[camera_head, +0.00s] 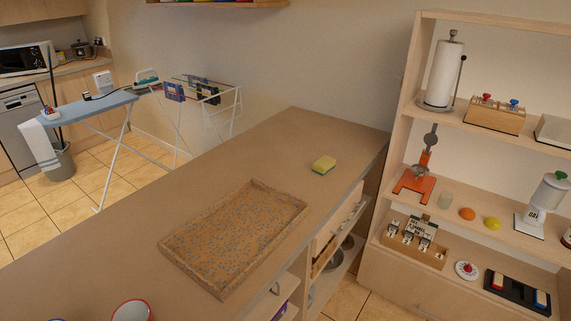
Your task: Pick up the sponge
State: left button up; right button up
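A yellow sponge (323,165) with a green layer lies flat on the brown counter (290,140), toward its far right end. Nothing covers it or touches it besides the counter. Neither of my grippers shows in the head view.
A speckled tray (235,235) lies on the counter nearer than the sponge. A red-rimmed cup (131,311) is at the bottom edge. A wooden shelf unit (400,130) with several items stands right of the counter. An ironing board (95,105) stands at the left. Counter around the sponge is clear.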

aim_at(324, 165)
jog(key=i+l+u, duration=0.15)
jog(key=l+u, duration=0.15)
jog(key=i+l+u, duration=0.15)
jog(key=l+u, duration=0.15)
jog(key=i+l+u, duration=0.1)
jog(key=l+u, duration=0.2)
